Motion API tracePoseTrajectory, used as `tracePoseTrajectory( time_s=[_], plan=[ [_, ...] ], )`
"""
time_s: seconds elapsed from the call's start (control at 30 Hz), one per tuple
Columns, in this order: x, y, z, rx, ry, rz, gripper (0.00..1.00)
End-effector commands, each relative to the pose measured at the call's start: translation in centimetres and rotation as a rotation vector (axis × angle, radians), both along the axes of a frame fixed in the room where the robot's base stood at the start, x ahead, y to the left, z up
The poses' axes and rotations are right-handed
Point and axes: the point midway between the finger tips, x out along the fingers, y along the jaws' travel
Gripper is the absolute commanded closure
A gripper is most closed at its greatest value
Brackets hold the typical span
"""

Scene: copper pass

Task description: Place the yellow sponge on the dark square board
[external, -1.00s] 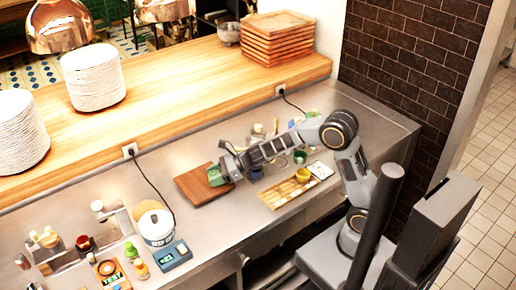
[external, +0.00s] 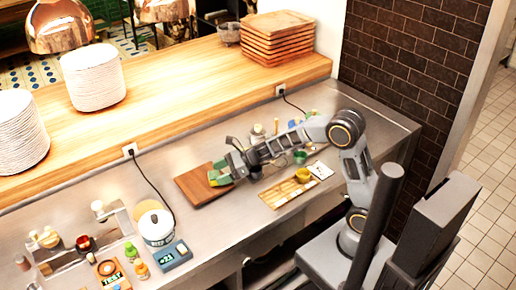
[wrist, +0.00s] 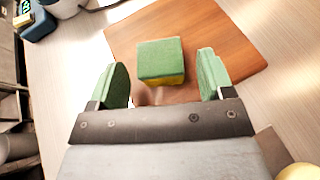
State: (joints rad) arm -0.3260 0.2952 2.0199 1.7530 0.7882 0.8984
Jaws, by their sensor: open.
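The sponge (wrist: 161,60) has a green top and a yellow lower side. It lies flat on the brown square board (wrist: 223,48), within its outline, in the wrist view. The board (external: 190,186) also lies on the steel counter in the external view, with the sponge partly hidden by the gripper there. My gripper (wrist: 163,78) is open, with its green-padded fingers on either side of the sponge's near end and a gap on both sides. It holds nothing. In the external view my gripper (external: 221,171) is over the board's right part.
A white tub (external: 157,228) and a blue scale (external: 173,256) stand left of the board. A wooden tray (external: 283,194) with a yellow item is to the right. Several small cups and utensils stand behind my arm. Bare counter lies in front of the board.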

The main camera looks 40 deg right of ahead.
Motion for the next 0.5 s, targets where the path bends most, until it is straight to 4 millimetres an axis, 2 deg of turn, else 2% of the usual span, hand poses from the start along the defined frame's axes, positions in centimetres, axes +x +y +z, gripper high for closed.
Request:
tracePoseTrajectory(
  time_s=[0.2, 0.5],
  plan=[
    [-1.5, -3.9, 1.8, 0.001, -0.003, -0.005, 0.26],
    [-2.9, -7.2, 3.3, 0.001, 0.000, -0.002, 0.26]
  ],
)
